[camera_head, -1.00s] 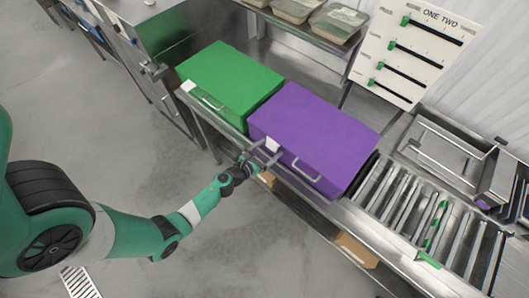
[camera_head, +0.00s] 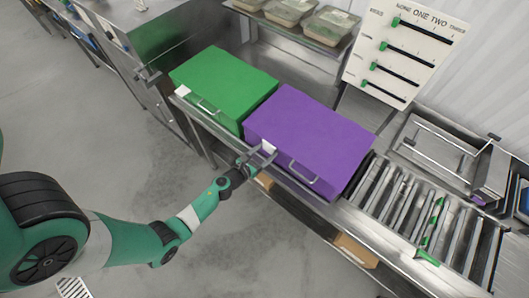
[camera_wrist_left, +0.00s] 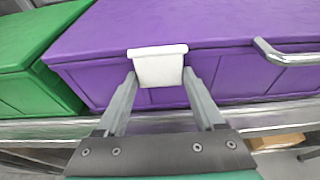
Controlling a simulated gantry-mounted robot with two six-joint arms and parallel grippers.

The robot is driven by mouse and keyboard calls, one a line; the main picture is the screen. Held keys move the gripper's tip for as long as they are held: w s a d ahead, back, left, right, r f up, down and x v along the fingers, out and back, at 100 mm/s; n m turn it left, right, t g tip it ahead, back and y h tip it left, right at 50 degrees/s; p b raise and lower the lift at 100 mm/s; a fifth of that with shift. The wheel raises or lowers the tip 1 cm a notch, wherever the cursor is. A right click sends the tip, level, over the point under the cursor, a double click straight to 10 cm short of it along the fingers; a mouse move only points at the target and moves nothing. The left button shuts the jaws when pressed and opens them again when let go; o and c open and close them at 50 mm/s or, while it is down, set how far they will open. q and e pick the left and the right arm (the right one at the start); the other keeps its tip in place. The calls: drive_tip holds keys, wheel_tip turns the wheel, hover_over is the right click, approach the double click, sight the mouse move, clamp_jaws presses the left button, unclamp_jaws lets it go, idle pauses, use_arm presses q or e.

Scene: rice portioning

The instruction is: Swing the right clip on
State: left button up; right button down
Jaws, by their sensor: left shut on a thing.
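A purple box (camera_head: 310,138) stands on the steel counter. A white clip (camera_head: 268,147) sits on the upper front edge of the purple box, left of its metal handle (camera_head: 303,172). My left gripper (camera_head: 263,153) reaches the clip from the front and is shut on it. In the left wrist view the clip (camera_wrist_left: 158,66) hangs over the box's edge with a finger on each side. A green box (camera_head: 226,84) stands to the left, with another white clip (camera_head: 182,90) at its front left. My right gripper is not in view.
A roller conveyor (camera_head: 425,215) lies right of the purple box. A white slider board (camera_head: 405,50) stands behind. Lidded trays (camera_head: 331,25) rest on a shelf at the back. The floor in front is clear.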

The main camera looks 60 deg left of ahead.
use_arm(q)
drive_tip(key=o, duration=0.7)
drive_tip(key=shift+c, duration=0.2)
drive_tip(key=shift+r, duration=0.1)
drive_tip(key=shift+s+d+r, duration=0.15)
drive_tip(key=shift+s, duration=0.05)
drive_tip(key=p+v, duration=0.2)
drive_tip(key=v, duration=0.4)
drive_tip(key=shift+s, duration=0.15)
